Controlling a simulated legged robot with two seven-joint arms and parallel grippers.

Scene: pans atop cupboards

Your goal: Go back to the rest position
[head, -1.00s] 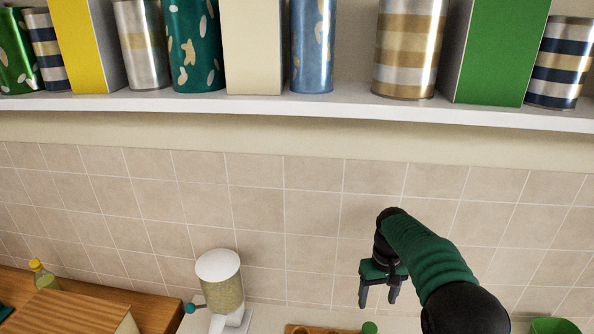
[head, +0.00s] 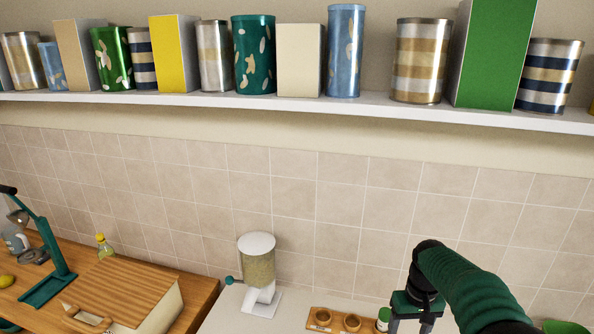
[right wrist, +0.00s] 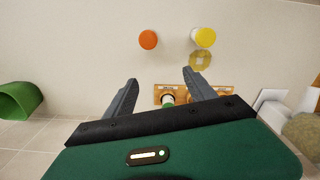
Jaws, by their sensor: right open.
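My right gripper (head: 411,325) is at the lower right of the head view, its fingers pointing down above the counter and partly cut off by the bottom edge. In the right wrist view its two fingers (right wrist: 160,92) are spread apart with nothing between them held. My left gripper is not in view.
A shelf (head: 300,104) with cans and boxes runs across the wall above. A dispenser (head: 257,273) stands on the counter. A bread box (head: 125,287), a bottle (head: 104,246) and a green lamp-like stand (head: 50,258) are at left. A green bowl (right wrist: 18,100) lies right of the arm.

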